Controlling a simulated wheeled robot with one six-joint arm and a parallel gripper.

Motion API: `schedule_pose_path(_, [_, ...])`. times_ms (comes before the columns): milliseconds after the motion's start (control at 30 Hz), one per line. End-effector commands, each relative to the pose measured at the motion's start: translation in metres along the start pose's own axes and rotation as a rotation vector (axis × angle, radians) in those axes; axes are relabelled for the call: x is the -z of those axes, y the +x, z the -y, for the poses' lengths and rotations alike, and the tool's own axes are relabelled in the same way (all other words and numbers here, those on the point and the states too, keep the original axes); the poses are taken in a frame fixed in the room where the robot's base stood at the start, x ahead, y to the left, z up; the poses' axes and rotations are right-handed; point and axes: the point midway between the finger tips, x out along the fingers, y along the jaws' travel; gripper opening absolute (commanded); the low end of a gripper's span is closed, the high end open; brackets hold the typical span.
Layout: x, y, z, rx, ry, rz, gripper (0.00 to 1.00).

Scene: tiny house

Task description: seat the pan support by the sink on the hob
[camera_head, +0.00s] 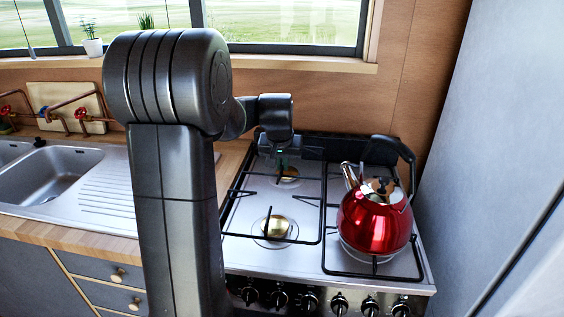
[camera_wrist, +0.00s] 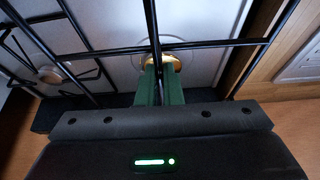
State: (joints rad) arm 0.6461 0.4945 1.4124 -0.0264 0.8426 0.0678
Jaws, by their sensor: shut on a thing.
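A black wire pan support (camera_head: 323,205) lies over the left half of the hob (camera_head: 310,262), around two brass burners (camera_head: 277,227). I cannot tell whether its feet touch the hob top. My gripper (camera_head: 282,162) is over the rear left of the hob. In the wrist view, the green fingers of my gripper (camera_wrist: 160,75) are shut on a bar of the pan support (camera_wrist: 215,44), with a brass burner behind them. My arm hides part of the hob's left edge.
A red kettle (camera_head: 375,222) stands on the right half of the hob, on another black support (camera_head: 335,266). A sink (camera_head: 55,172) with a ribbed drainer (camera_head: 110,190) is at left. A tall grey panel (camera_head: 480,150) closes off the right side. The drainer is bare.

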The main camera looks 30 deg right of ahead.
Motion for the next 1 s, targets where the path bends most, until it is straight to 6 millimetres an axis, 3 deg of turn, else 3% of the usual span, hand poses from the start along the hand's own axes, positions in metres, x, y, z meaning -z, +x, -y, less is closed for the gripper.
schedule_pose_path(500, [-0.016,0.040,0.000,0.000,-0.001,-0.003,0.00])
schedule_pose_path(1000, [-0.017,0.043,0.000,0.000,-0.001,-0.003,0.00])
